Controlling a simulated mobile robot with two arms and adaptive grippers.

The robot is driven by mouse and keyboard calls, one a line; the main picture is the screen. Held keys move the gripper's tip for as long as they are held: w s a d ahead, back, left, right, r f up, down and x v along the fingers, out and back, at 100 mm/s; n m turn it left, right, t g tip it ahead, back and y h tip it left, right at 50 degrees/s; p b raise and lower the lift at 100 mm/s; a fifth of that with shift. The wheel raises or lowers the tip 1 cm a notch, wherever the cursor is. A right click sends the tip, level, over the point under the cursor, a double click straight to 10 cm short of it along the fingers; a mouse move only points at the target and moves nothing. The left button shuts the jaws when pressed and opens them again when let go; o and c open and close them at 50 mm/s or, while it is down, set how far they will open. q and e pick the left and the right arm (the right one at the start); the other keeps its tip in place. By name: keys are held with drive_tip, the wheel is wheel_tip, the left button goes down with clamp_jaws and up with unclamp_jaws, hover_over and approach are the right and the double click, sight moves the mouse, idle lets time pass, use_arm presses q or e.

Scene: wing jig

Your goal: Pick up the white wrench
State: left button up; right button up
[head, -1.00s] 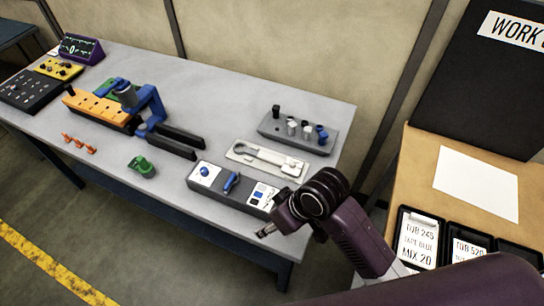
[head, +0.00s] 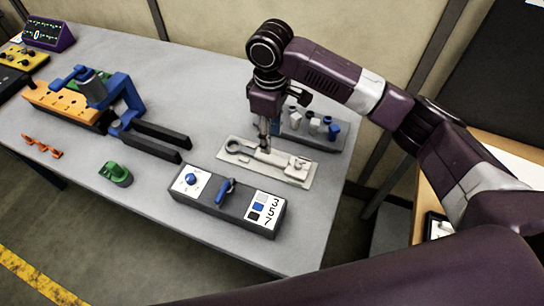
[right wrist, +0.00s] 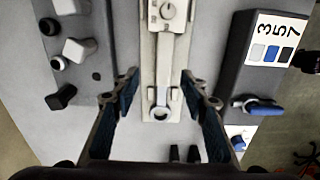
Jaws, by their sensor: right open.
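The white wrench (head: 270,157) lies flat on a pale tray (head: 301,180) near the right part of the grey table. Nothing is held. My left gripper is not in view.
A dark grey block with pegs (head: 332,133) stands just behind the tray. A panel with a blue lever (head: 226,190) stands in front of it. A blue clamp with black prongs (head: 150,133) and a green part (head: 115,174) are to the left.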

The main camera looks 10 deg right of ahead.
sight(272, 157)
drive_tip(key=shift+s+f, duration=0.1)
drive_tip(key=shift+f, duration=0.15)
drive_tip(key=shift+s+d+f+p, duration=0.1)
drive_tip(key=shift+s+f+p, duration=0.25)
drive_tip(key=shift+f, duration=0.3)
drive_tip(key=shift+s+f+p, duration=0.1)
drive_tip(key=shift+f+p, duration=0.3)
drive_tip(key=shift+f, duration=0.2)
wheel_tip(272, 157, down, 4)
drive_tip(key=shift+r+p, duration=0.15)
drive_tip(key=shift+p, duration=0.3)
drive_tip(key=shift+f, duration=0.25)
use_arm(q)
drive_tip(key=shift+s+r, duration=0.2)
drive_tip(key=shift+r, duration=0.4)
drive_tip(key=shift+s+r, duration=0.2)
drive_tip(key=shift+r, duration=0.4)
use_arm(e)
clamp_jaws()
drive_tip(key=shift+w+r, duration=0.1)
